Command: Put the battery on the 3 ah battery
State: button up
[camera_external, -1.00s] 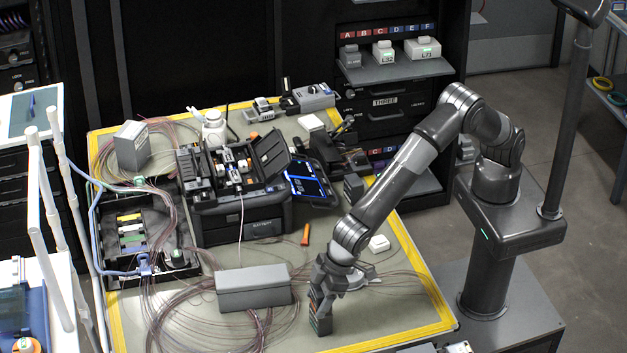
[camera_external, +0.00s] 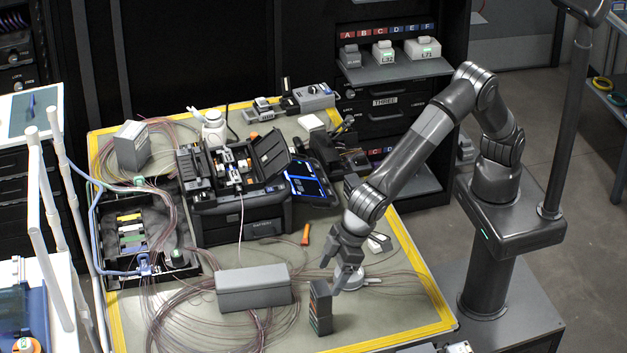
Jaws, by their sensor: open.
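A small dark upright block with coloured marks on its side (camera_external: 320,308) stands on the mat near the front, right of a long grey box (camera_external: 253,288). I cannot read its label, so I cannot tell if it is the battery or the 3 ah battery. My gripper (camera_external: 333,278) is open and empty, above and slightly right of the block, apart from it. A dark box (camera_external: 353,189) stands behind my wrist, partly hidden; I cannot tell what it is. The splicer case (camera_external: 240,218) carries the word BATTERY on its front.
Loose fibre coils (camera_external: 185,315) lie around the grey box. An orange tool (camera_external: 305,234) and a white piece (camera_external: 379,243) lie on the mat. A black tray (camera_external: 137,235) is at left. A shelf (camera_external: 395,70) at the back holds labelled grey units. The front right of the mat is mostly clear.

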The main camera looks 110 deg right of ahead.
jog(key=shift+v, duration=1.75)
jog(key=shift+d, duration=0.1)
jog(key=s+d+r, duration=0.7)
jog(key=s+d, duration=0.1)
jog(key=d, duration=0.3)
jog(key=s+d+r, duration=0.7)
jog(key=d, duration=0.4)
jog(key=s+d+f, duration=0.1)
jog(key=s+d, duration=0.2)
jog(key=s, duration=0.4)
jog(key=s+d+f, duration=0.1)
jog(key=s+d, duration=0.3)
jog(key=s, duration=0.4)
jog(key=s+d+t, duration=0.1)
jog(key=s+d, duration=0.2)
jog(key=s, duration=0.4)
jog(key=shift+s+d+f, duration=0.3)
jog(key=shift+d+f, duration=0.1)
